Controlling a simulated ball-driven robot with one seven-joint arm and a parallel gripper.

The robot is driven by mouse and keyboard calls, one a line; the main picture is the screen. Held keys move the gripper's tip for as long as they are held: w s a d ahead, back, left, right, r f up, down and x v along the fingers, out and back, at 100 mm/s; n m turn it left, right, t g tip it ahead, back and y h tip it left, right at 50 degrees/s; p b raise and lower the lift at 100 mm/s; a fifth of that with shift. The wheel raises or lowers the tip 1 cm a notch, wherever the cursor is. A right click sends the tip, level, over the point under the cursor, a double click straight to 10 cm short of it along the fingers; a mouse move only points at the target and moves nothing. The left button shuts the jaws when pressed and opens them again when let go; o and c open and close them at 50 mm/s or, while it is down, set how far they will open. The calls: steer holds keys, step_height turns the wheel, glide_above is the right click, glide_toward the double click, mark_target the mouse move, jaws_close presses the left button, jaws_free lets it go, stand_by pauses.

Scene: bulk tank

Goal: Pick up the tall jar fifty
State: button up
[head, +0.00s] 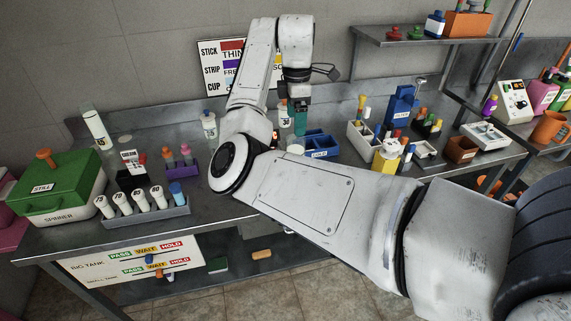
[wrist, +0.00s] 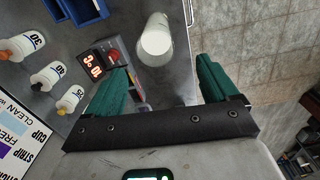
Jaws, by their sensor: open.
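My gripper (wrist: 160,90) has green fingers set wide apart with nothing between the tips. In the head view it (head: 300,118) points down over the back middle of the bench, partly behind my arm. A plain white cylindrical jar (wrist: 156,38) lies ahead of the finger gap in the wrist view; no label shows on it. Several white numbered bottles stand left in the wrist view: one reads 30 (wrist: 24,44), and the others (wrist: 47,75) (wrist: 70,99) are hard to read. A tall white jar (head: 97,127) stands far left. I cannot tell which jar is fifty.
A box with a red digital display (wrist: 95,66) sits left of the white cylinder. A rack of several white bottles (head: 150,222) and a green spinner box (head: 60,185) are at left. Blue bins (head: 320,145) and a white caddy (head: 362,140) are right of my gripper.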

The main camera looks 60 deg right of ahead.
mark_target(296, 146)
steer(key=shift+w+d+f, duration=0.1)
steer(key=shift+d+f, duration=0.1)
steer(key=shift+f, duration=2.4)
steer(key=shift+d+f, duration=0.2)
steer(key=shift+f, duration=2.4)
steer(key=shift+c, duration=0.3)
jaws_close()
steer(key=shift+r, duration=0.1)
